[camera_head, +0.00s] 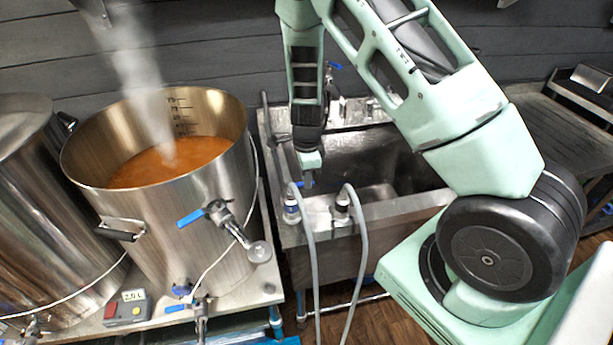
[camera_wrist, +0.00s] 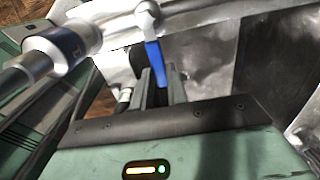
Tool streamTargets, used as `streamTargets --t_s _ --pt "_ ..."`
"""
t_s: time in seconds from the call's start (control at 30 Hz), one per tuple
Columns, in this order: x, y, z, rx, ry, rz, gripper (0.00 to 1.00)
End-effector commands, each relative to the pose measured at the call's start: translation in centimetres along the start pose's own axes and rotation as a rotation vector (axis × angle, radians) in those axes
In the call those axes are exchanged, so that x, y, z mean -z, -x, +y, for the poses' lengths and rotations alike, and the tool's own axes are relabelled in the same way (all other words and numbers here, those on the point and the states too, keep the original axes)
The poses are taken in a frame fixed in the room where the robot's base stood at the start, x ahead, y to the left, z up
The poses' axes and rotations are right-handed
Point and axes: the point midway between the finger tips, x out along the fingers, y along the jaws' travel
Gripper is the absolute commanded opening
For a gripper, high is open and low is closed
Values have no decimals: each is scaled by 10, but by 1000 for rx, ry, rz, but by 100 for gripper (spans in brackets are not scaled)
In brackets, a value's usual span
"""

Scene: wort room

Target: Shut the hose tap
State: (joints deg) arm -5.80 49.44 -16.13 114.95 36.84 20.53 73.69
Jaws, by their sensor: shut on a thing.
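The hose tap (camera_head: 291,206) is a metal fitting with a blue band at the front rim of the sink, with a grey hose running down from it. In the wrist view its fitting (camera_wrist: 72,42) lies at the upper left. Its blue lever (camera_wrist: 156,60) stands between the fingers of my gripper (camera_wrist: 158,88). In the head view my gripper (camera_head: 308,183) reaches down over the sink's front edge, beside the tap, and is shut on the lever. The fingertips partly hide the lever's end.
A second hose fitting (camera_head: 342,207) sits close on the right along the sink (camera_head: 400,208). A steaming steel kettle (camera_head: 180,225) of amber liquid stands left, with a blue-handled valve (camera_head: 222,218) facing the sink. A bench (camera_head: 570,140) is at right.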

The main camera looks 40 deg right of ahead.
Motion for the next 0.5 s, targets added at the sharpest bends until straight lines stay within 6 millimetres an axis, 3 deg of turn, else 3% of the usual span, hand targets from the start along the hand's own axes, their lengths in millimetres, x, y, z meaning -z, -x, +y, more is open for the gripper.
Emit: streamTargets --t_s 0.07,0.1,0.17,0.5 --pt "-1 1 0 0 -4 -2 0" --pt "-1 1 0 -1 -4 -2 21" --pt "0 1 0 -1 -4 -2 37" --pt "0 3 0 0 0 -1 37"
